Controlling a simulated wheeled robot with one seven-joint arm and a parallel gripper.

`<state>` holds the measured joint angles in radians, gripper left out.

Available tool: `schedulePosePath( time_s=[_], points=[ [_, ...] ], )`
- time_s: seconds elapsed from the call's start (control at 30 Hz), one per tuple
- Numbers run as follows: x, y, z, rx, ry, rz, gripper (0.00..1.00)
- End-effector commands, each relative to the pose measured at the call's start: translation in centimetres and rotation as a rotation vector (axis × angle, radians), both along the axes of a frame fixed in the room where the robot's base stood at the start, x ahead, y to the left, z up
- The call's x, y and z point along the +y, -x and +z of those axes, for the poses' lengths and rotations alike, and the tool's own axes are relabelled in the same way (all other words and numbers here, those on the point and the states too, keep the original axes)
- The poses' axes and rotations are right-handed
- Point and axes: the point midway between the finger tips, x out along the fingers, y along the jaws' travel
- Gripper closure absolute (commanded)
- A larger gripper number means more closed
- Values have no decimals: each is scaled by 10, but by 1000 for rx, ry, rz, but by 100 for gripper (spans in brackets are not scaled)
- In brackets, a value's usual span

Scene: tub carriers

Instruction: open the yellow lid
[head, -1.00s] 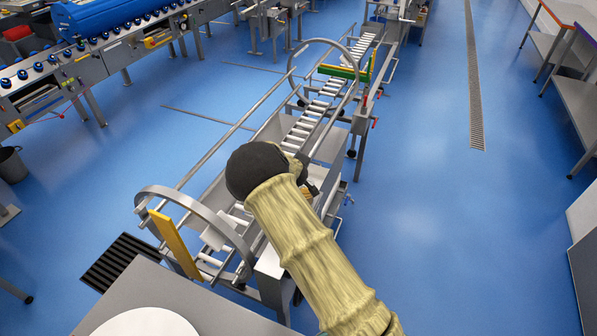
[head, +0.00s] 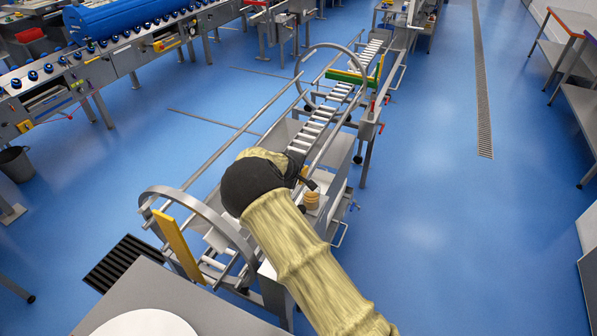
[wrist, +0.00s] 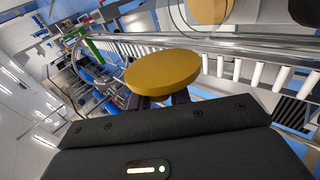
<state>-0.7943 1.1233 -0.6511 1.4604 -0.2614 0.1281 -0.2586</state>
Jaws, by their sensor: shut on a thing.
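In the wrist view a round yellow lid (wrist: 163,72) is in front of my gripper (wrist: 166,97), with the dark fingers just under its near edge. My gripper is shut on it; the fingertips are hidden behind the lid. A second round yellow thing (wrist: 207,10) shows past it at the top edge, partly cut off. In the head view my gripper (head: 307,183) is beside the rail, mostly hidden behind my wrist. A small yellow-tan stacked thing (head: 312,200) shows just below it; I cannot tell whether the held lid touches it.
A steel roller conveyor (head: 318,122) with side rails and hoops (head: 208,212) runs beneath and left of my arm. A yellow bar (head: 176,245) crosses the near hoop. A grey table (head: 150,290) with a white disc stands in front.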

Motion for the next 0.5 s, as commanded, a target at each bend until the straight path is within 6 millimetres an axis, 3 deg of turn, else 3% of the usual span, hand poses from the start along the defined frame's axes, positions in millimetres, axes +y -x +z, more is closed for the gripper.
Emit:
schedulePosePath(
  time_s=[0.03, 0.13, 0.5],
  points=[
    [0, -1, 1, -3, -2, 1, 79],
    [0, -1, 1, -3, -2, 1, 61],
    [1, 2, 2, -2, -2, 1, 61]
  ],
)
